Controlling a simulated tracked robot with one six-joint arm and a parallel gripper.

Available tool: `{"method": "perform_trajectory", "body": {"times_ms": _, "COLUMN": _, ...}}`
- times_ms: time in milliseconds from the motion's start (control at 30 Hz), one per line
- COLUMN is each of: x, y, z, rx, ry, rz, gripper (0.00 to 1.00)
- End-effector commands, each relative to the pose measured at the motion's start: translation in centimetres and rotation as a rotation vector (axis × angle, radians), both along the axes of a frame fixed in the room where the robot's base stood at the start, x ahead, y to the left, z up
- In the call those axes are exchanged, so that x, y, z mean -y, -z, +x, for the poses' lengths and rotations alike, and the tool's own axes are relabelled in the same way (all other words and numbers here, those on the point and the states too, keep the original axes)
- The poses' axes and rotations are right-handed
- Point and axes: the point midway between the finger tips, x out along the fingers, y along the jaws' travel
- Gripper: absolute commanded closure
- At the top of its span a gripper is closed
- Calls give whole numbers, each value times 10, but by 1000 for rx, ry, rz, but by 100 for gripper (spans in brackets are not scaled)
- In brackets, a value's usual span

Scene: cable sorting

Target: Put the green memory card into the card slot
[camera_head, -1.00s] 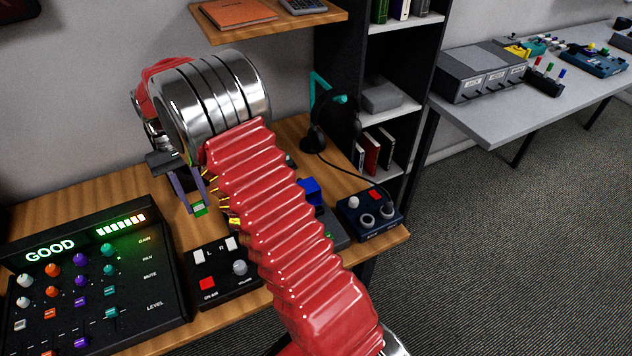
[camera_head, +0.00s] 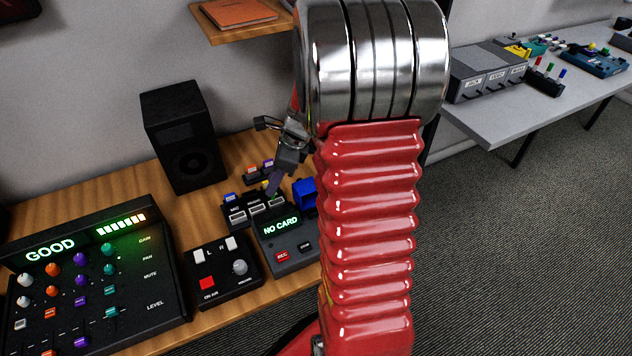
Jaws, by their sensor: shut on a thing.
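My gripper (camera_head: 273,192) points down over the back edge of a dark recorder (camera_head: 290,248) whose screen reads NO CARD. It is shut on the green memory card (camera_head: 273,199), which shows only as a small green sliver below the fingertips. The card is right by the recorder's back edge. I cannot tell whether it touches the recorder. The card slot cannot be made out clearly; the fingers and card are in front of that area.
A dark block with labelled sockets (camera_head: 238,213) stands left of the recorder, and a blue item (camera_head: 305,190) stands behind it to the right. A black speaker (camera_head: 182,140), a mixer (camera_head: 150,292) and an ON AIR box (camera_head: 222,272) stand left. My arm hides the desk's right part.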

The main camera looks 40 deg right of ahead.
Motion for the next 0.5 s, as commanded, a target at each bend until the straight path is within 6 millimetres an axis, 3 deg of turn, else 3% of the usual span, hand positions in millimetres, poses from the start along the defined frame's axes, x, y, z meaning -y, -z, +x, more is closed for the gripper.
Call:
{"method": "perform_trajectory", "body": {"times_ms": 200, "x": 29, "y": -2, "z": -28, "rx": 2, "ry": 384, "rz": -1, "gripper": 94}}
{"method": "perform_trajectory", "body": {"times_ms": 500, "x": 55, "y": -2, "z": -58, "rx": 1, "ry": 759, "rz": -1, "gripper": 94}}
